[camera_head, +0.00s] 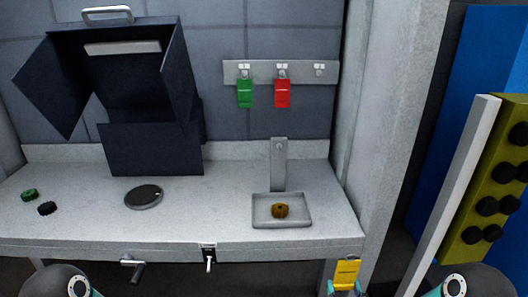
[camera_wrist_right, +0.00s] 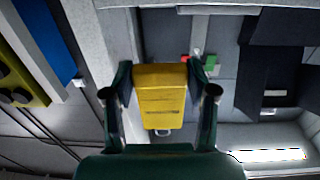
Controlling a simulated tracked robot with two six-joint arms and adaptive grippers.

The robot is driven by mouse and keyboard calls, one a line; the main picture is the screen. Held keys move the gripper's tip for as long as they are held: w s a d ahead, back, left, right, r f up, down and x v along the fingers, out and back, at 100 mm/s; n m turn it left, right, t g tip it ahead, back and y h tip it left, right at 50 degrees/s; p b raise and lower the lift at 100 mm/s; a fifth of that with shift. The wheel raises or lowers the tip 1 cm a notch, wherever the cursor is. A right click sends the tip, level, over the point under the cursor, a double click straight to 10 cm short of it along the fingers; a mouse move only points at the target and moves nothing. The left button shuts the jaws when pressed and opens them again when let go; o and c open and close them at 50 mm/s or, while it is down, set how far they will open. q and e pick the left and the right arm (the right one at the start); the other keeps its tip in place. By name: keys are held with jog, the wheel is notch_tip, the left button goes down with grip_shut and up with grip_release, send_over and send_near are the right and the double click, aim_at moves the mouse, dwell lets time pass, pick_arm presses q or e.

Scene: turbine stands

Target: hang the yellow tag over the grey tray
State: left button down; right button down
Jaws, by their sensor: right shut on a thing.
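My left gripper is not in view.
A wall rail (camera_head: 263,67) holds a green tag (camera_head: 245,94) and a red tag (camera_head: 282,94); its right hook is empty. A dark open box (camera_head: 150,148), a dark disc (camera_head: 144,196) and two small knobs (camera_head: 47,208) occupy the left. A pale pillar (camera_head: 385,120) stands right.

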jog(key=shift+a, duration=0.2)
dwell(0.4)
jog(key=shift+a, duration=0.1)
